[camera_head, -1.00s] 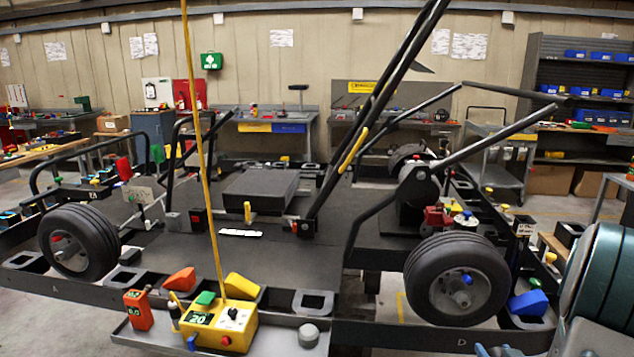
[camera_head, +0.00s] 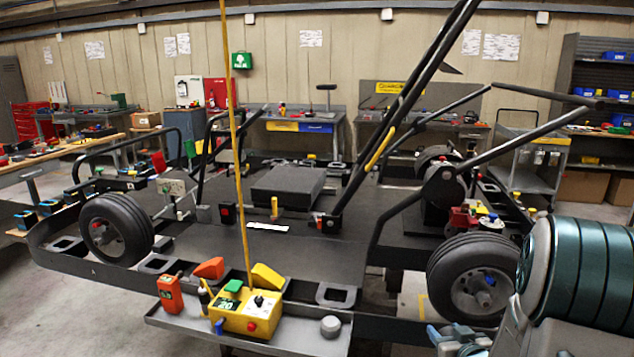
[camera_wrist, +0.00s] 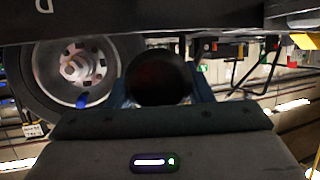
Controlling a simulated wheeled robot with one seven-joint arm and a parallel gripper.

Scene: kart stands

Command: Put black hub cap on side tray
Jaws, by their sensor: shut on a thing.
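The black hub cap (camera_wrist: 158,77) shows in the wrist view as a dark round disc between the two bluish fingers of my gripper (camera_wrist: 160,88). My gripper is shut on it. In the head view my gripper (camera_head: 455,338) is at the lower right, in front of the kart's right wheel, and the cap cannot be made out there. The side tray (camera_head: 185,327) is a grey shelf along the kart's near side, left of my gripper. Its right part is mostly clear.
On the tray stand a yellow control box (camera_head: 245,312) with a tall yellow pole, an orange meter (camera_head: 170,294) and a grey round knob (camera_head: 330,326). The kart's right wheel (camera_head: 473,280) is close behind my gripper. Black bars rise over the kart.

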